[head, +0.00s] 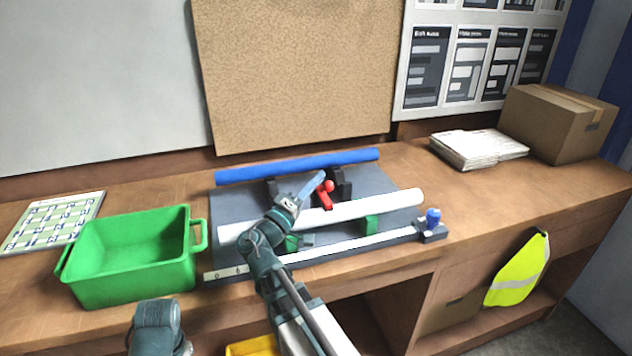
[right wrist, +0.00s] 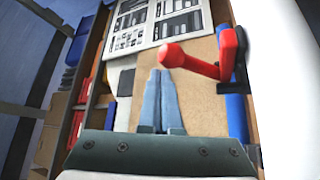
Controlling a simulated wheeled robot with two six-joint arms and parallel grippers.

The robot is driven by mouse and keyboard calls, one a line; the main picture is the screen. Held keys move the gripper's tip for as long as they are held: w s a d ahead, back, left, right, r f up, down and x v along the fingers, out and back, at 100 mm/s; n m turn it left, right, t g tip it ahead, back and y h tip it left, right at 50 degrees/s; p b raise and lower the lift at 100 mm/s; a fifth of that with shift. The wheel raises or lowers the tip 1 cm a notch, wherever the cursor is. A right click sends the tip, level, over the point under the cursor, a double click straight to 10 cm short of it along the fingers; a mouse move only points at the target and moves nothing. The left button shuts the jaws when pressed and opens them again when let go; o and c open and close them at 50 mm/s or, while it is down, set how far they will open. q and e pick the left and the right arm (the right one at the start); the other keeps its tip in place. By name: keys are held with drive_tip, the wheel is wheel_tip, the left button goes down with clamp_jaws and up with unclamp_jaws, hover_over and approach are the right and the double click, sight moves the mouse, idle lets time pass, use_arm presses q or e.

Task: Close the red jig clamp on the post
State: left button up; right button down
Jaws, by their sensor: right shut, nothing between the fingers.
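The red clamp (head: 325,201) has a lever ending in a round red knob (head: 328,185) and sits beside a black post block (head: 341,184) on the grey jig board (head: 377,181). In the right wrist view the red lever (right wrist: 203,66) runs sideways from its dark mount, with the knob at its left end. My right gripper (head: 317,178) is shut and empty beside the knob. In the right wrist view its fingertips (right wrist: 160,72) end just below the knob; I cannot tell whether they touch. My left gripper is out of view.
A white tube (head: 375,205) lies in front of the clamp, on green supports, and a blue tube (head: 300,165) lies behind. A white rail with a blue knob (head: 433,216) runs along the front. A green bin (head: 130,265) stands left; papers (head: 478,149) and a carton (head: 560,122) stand right.

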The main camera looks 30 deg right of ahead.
wheel_tip(320, 180, up, 4)
drive_tip(key=w+p, duration=0.2)
drive_tip(key=p, duration=0.2)
drive_tip(key=a+f+b, duration=0.1)
drive_tip(key=a, duration=0.1)
drive_tip(key=a+f+b, duration=0.2)
drive_tip(key=a, duration=0.1)
drive_tip(key=a+f+b, duration=0.2)
drive_tip(key=shift+s+a+f, duration=0.2)
drive_tip(key=shift+s+a, duration=0.15)
drive_tip(key=shift+b+v, duration=0.55)
drive_tip(key=shift+v, duration=0.25)
drive_tip(key=shift+w+f, duration=0.1)
drive_tip(key=shift+w, duration=0.05)
